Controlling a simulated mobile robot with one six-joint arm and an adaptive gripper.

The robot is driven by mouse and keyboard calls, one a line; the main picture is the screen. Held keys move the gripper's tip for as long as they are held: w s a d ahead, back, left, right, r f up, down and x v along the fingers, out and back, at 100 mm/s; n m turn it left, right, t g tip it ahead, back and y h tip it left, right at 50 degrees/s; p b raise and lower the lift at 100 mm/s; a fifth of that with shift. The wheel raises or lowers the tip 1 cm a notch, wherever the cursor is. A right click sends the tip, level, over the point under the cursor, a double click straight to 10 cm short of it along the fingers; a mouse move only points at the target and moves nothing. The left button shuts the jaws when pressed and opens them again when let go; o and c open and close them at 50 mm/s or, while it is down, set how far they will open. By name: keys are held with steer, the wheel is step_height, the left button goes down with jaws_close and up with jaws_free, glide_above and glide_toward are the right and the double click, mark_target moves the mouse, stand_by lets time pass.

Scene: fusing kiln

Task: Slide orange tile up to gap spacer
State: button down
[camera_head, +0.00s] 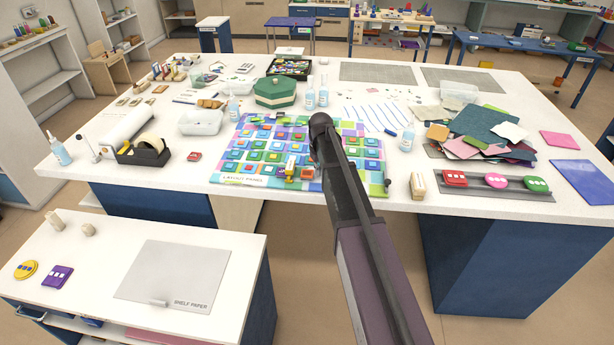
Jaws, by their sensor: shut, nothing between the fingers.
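The patterned layout board (222,181) lies at the front middle of the large white table, covered in rows of small coloured square tiles. Small orange-yellow pieces show near its front edge, beside a pale upright piece (291,163). I cannot tell which is the orange tile or whether the pale piece is the gap spacer. My arm reaches from the lower right over the board, with its bent end above the board's right part. My gripper is hidden behind the arm, and so is part of the board. No contact can be made out.
A grey rail (477,181) with red, pink and green pieces lies right of the arm, next to a wooden block (417,187). The low side table (110,246) has free room.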

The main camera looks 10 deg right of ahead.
mark_target(309, 173)
steer(key=shift+f+b, duration=0.5)
stand_by(0.4)
steer(key=shift+r, duration=0.25)
stand_by(0.4)
steer(key=shift+w+a, duration=0.3)
steer(key=shift+a, duration=0.6)
steer(key=shift+w+a, duration=0.25)
steer(key=shift+a, duration=0.6)
stand_by(4.7)
